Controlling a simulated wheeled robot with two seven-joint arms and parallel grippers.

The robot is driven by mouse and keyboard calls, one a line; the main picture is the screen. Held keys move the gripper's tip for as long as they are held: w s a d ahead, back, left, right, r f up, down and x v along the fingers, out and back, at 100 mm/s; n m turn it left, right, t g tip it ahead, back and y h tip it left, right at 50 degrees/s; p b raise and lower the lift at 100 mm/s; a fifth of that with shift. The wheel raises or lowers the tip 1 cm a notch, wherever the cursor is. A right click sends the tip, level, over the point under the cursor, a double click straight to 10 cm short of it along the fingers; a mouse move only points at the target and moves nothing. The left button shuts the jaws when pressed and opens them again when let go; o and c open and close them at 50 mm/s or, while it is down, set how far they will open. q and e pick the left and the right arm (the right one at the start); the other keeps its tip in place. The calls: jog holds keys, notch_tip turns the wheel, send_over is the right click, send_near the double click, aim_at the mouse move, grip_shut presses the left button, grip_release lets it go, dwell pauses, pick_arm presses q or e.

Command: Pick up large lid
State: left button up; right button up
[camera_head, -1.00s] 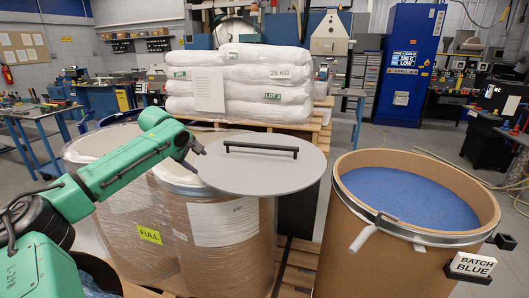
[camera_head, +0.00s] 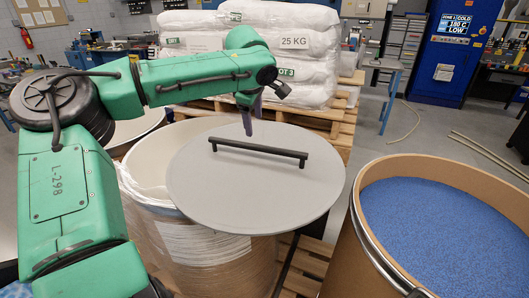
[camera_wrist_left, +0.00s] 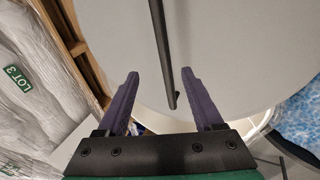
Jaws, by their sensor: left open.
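The large lid (camera_head: 250,195) is a flat grey disc with a long black bar handle (camera_head: 258,150). It rests off-centre on the rim of a wrapped drum (camera_head: 215,262), overhanging on the right and leaving part of the opening bare on the left. My left gripper (camera_head: 251,114) is just behind the handle's left end, pointing down. In the left wrist view, its purple fingers (camera_wrist_left: 170,100) are spread apart with the end of the handle (camera_wrist_left: 170,95) showing between them; whether they are level with it I cannot tell. The right gripper is not in view.
An open drum of blue pellets (camera_head: 425,225) stands at the right, close to the lid's overhanging edge. Another drum (camera_head: 135,130) is behind my left arm. White sacks (camera_head: 290,45) are stacked on a pallet (camera_head: 315,112) behind the lid.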

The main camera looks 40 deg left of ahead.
pick_arm(q)
jog(key=p, duration=0.2)
send_over(255, 145)
jog(key=s+d, duration=0.1)
jog(key=s, duration=0.2)
notch_tip(255, 145, down, 6)
jog(key=shift+w+d+r, duration=0.1)
jog(key=shift+w, duration=0.05)
jog(key=p+x, duration=0.1)
jog(key=x, duration=0.2)
jog(key=p+x, duration=0.2)
jog(key=x, duration=0.1)
jog(key=shift+w, duration=0.45)
jog(key=shift+f, duration=0.25)
jog(key=shift+c, duration=0.8)
jog(key=shift+w, duration=0.1)
grip_shut()
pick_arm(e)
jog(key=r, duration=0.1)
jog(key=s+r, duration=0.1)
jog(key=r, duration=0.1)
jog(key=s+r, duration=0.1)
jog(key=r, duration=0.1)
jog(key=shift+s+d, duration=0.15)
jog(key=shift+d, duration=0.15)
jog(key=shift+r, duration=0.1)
pick_arm(q)
jog(key=shift+w+r, duration=0.1)
jog(key=shift+w, duration=0.05)
